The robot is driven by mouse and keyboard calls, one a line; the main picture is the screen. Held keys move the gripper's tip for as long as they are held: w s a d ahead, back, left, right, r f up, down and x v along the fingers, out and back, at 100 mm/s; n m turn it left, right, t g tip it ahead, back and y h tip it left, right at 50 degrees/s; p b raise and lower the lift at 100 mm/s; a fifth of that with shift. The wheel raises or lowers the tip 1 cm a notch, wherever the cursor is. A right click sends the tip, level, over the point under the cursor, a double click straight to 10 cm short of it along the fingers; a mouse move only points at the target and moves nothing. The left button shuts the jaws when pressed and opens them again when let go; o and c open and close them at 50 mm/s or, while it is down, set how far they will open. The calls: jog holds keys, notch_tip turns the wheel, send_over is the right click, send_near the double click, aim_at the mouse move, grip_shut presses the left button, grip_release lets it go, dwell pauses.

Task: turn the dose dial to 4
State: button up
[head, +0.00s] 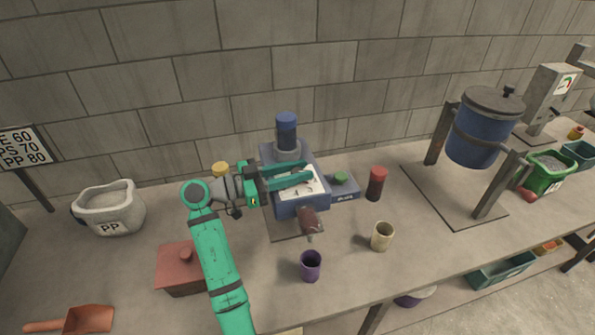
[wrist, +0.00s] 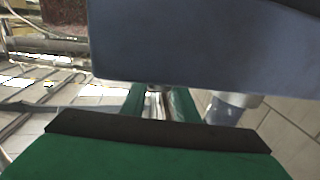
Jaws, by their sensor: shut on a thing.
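The blue-grey dosing machine (head: 300,208) stands mid-table with a blue-capped tube on top. Its white dial plate (head: 312,190) faces up and forward, with dark marks, some like numerals. My gripper (head: 309,171) reaches in from the left over the plate. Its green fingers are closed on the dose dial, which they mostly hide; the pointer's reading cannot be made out. In the wrist view, the machine's blue-grey body (wrist: 200,45) fills the top, and my green fingers (wrist: 158,104) have a narrow pale thing between them.
A brown scoop-like piece (head: 308,220) is at the machine's front. A red-brown box (head: 180,270) is beside my arm. A blue hopper (head: 478,135) stands right.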

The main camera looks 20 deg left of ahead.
jog(key=m+g+h, duration=0.1)
jog(key=g, duration=0.1)
jog(key=m+g+h, duration=0.1)
jog(key=m+g, duration=0.1)
jog(key=g, duration=0.1)
jog(key=shift+a+m+h, duration=0.15)
jog(key=shift+m+h, duration=0.15)
jog(key=shift+h, duration=0.1)
jog(key=shift+f+m+g+h, duration=0.1)
jog(key=shift+m+g+h, duration=0.2)
jog(key=shift+m+g, duration=0.8)
jog(key=shift+m+g+h, duration=0.3)
jog(key=shift+m+g, duration=0.3)
jog(key=shift+g, duration=0.9)
jog(key=shift+d+f+g, duration=0.1)
jog(key=shift+d+g, duration=0.1)
jog(key=shift+g, duration=0.1)
jog(key=o, duration=1.1)
jog(key=shift+c, duration=0.2)
jog(key=shift+w, duration=0.1)
